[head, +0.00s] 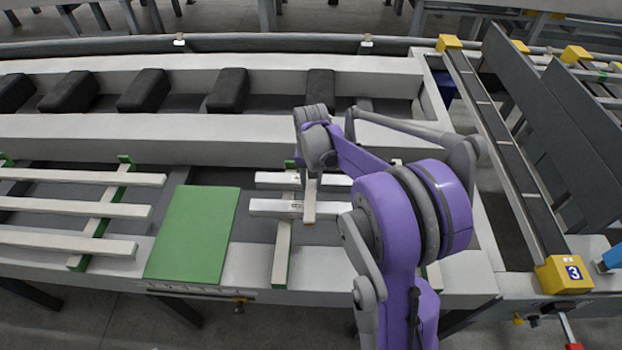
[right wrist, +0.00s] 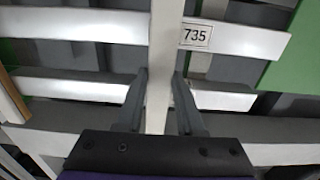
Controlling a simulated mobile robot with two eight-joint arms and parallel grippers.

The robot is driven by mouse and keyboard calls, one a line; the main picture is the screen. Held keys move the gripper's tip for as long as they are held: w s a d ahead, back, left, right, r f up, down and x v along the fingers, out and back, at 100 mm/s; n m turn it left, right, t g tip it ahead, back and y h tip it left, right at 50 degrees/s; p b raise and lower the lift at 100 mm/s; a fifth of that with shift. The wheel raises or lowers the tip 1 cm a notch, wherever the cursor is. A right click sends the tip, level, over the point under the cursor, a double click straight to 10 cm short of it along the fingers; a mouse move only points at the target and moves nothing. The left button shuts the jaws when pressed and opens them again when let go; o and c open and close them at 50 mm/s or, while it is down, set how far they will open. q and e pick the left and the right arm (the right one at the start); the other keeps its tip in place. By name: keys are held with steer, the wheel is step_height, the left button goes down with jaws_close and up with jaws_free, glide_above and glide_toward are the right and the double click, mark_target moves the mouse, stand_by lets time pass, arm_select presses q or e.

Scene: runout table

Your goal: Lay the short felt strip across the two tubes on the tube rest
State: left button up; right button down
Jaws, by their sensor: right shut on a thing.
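The tube rest (head: 283,250) has pale crossbars with green ends and carries two white tubes. The far tube (head: 275,180) and the near tube (head: 270,207) lie parallel, partly hidden by my right arm. My right gripper (head: 311,178) is above them, shut on the short pale felt strip (head: 309,207). In the right wrist view the strip (right wrist: 163,45) stands lengthwise between the two dark fingers (right wrist: 158,100). There it crosses over both tubes, the upper (right wrist: 80,24) and the lower (right wrist: 70,88). I cannot tell whether it touches them. My left gripper is not in view.
A green board (head: 195,235) lies left of the tube rest. Farther left, several white tubes (head: 70,210) lie on another rest. Dark blocks (head: 228,90) stand in the trough behind. A yellow block marked 3 (head: 563,273) is at the right.

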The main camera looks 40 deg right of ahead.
steer(key=shift+f+b, duration=0.4)
steer(key=shift+f, duration=0.2)
stand_by(0.4)
steer(key=shift+c, duration=2.2)
jaws_free()
